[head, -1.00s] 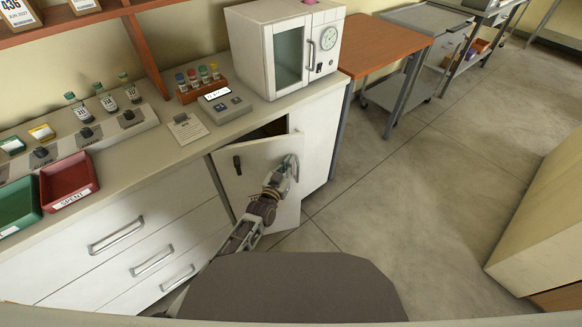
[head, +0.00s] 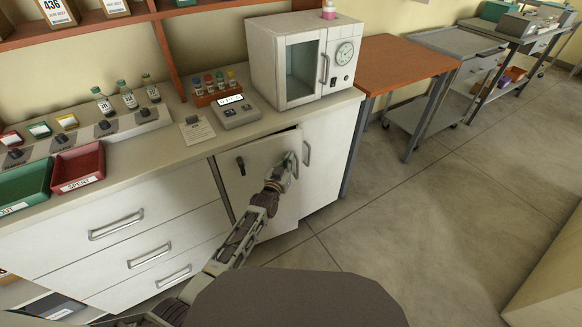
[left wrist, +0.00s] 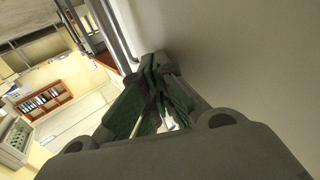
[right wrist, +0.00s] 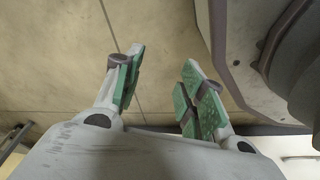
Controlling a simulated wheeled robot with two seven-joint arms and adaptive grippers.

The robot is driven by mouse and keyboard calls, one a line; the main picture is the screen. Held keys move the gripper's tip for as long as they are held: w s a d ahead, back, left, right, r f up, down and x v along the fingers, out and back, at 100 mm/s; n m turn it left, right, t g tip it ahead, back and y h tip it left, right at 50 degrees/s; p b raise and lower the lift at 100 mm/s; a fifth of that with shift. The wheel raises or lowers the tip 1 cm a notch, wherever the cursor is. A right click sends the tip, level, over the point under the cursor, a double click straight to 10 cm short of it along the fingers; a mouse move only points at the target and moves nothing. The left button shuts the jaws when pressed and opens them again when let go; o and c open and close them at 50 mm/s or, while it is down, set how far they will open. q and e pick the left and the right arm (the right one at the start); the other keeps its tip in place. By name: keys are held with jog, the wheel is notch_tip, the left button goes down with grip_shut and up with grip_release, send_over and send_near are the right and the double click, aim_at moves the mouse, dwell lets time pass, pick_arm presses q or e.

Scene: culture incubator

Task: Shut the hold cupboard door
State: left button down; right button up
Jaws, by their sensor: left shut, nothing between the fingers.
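In the left wrist view the closed fingers (left wrist: 156,68) are beside a pale surface. My right gripper (right wrist: 165,75) is open and empty above the floor, outside the head view.
A white incubator (head: 303,62) stands on the counter (head: 150,160) above. Left of the door are drawers (head: 118,222); right is another white door (head: 325,160) with a metal handle. An orange-topped table (head: 405,62) stands further right. The floor (head: 430,220) there is clear.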

pick_arm(q)
jog(key=shift+w+a+b, duration=0.4)
jog(key=shift+w, duration=0.45)
jog(key=shift+w+a+b, duration=0.4)
jog(key=shift+w, duration=0.45)
pick_arm(e)
jog(key=shift+w+a+r, duration=0.3)
jog(key=shift+w+r, duration=0.05)
jog(key=shift+r, duration=0.4)
jog(key=shift+w+a+r, duration=0.35)
jog(key=shift+w+r, duration=0.05)
jog(key=shift+r, duration=0.35)
jog(key=shift+w+a+r, duration=0.3)
jog(key=shift+w+r, duration=0.05)
jog(key=shift+r, duration=0.4)
pick_arm(q)
jog(key=shift+s+a, duration=0.1)
send_near(285, 154)
jog(key=shift+s+a+f, duration=0.15)
jog(key=shift+f, duration=0.25)
jog(key=shift+s+a+f, duration=0.1)
jog(key=shift+a+f, duration=0.05)
jog(key=shift+f, duration=0.2)
jog(key=shift+f, duration=0.1)
pick_arm(e)
jog(key=shift+w+r, duration=0.1)
jog(key=shift+r, duration=0.05)
